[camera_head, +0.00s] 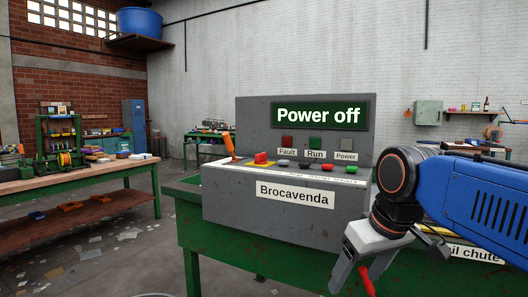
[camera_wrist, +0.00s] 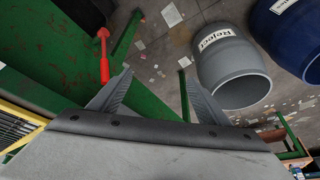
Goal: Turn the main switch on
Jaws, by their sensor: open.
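The grey control console (camera_head: 290,200) has a display (camera_head: 319,115) reading "Power off". No label in view names the main switch. A red lever-like handle (camera_head: 367,281) shows at the front of the green bench, below the console's right end. It also shows in the wrist view (camera_wrist: 103,55), beside the bench, left of my gripper's left fingertip. My gripper (camera_wrist: 155,71) is open and empty, pointing down, with its fingers apart from the handle in that view. An orange lever (camera_head: 229,145) stands tilted at the console's left end. Several coloured buttons (camera_head: 283,164) line the console top.
The green bench (camera_head: 225,238) carries the console. In the wrist view, a grey "Reject" bin (camera_wrist: 232,72) and a blue bin (camera_wrist: 290,35) stand on the floor to the right. A wooden workbench (camera_head: 90,181) is at left, with open floor between.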

